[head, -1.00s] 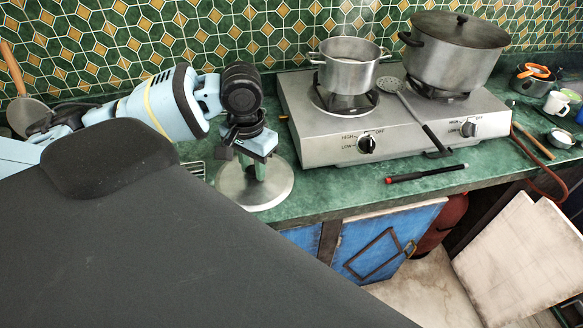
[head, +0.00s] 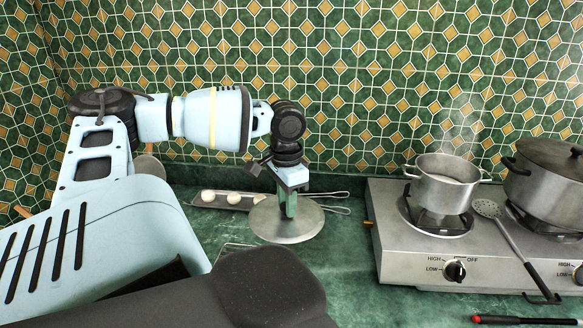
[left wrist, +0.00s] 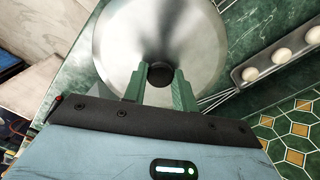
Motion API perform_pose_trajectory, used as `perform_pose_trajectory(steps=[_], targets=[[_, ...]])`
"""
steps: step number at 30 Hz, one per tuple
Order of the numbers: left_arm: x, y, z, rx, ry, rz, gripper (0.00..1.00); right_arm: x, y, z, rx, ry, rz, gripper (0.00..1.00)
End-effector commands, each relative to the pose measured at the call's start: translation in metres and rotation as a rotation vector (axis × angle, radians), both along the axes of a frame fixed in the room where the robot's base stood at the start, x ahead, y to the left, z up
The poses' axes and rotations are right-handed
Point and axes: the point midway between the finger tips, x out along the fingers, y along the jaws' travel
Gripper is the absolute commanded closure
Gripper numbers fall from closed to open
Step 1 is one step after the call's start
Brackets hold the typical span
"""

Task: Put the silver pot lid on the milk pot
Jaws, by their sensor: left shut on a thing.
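The silver pot lid (head: 268,230) is a round metal disc with a black knob. My left gripper (head: 290,212) comes down on it from above and is shut on the knob. In the left wrist view the two green fingers (left wrist: 160,82) stand on either side of the knob, and the lid (left wrist: 125,40) fills the upper middle. The lid looks about level; I cannot tell if it touches the counter. The milk pot (head: 440,192) is a small open silver pot, steaming, on the left burner, to the right of the lid. My right gripper is not in view.
The hotplate (head: 405,268) also bears a large lidded pot (head: 545,190) on its right burner. A slotted spoon (head: 515,245) lies between the pots. A tray with white round things (head: 200,202) and wire handles (head: 335,195) lie behind the lid. The tiled wall is close behind.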

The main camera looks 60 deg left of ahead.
Motion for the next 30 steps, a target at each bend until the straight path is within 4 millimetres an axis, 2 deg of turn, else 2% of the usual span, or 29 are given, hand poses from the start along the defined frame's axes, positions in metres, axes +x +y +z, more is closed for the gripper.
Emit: perform_pose_trajectory(steps=[15,30], targets=[[0.002,0.007,0.015,-0.002,-0.002,-0.037,0.97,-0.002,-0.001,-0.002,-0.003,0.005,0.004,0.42],[0.008,0.016,0.044,0.000,0.003,-0.120,0.97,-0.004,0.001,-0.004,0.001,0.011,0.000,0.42]])
